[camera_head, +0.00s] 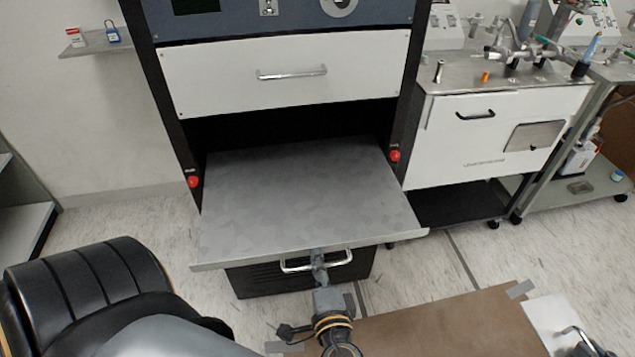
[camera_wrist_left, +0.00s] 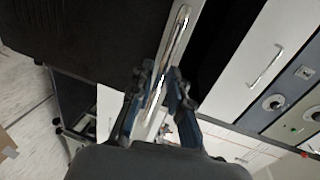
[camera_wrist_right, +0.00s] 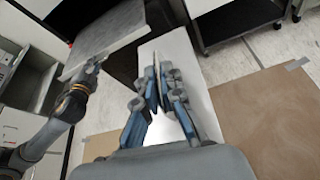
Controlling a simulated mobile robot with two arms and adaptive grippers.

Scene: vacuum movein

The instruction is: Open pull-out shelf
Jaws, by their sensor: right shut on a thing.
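The grey pull-out shelf (camera_head: 300,195) sticks out of the dark opening of the cabinet, and its flat top looks empty. A curved metal handle (camera_head: 296,268) is on its front; the handle also shows in the left wrist view (camera_wrist_left: 178,35). My left gripper (camera_head: 319,262) is at this handle, its fingers apart on either side of the bar in the left wrist view (camera_wrist_left: 161,78). My right gripper (camera_wrist_right: 157,75) is away from the shelf, at the lower right of the head view, shut on a thin metal handle (camera_head: 574,332) of a white panel (camera_head: 548,318).
A closed white drawer (camera_head: 210,85) is above the shelf. Red knobs (camera_head: 194,182) flank the opening. A white cabinet bench (camera_head: 500,135) stands to the right. A black rounded object (camera_head: 90,275) is at lower left, and a brown board (camera_head: 450,325) lies in front.

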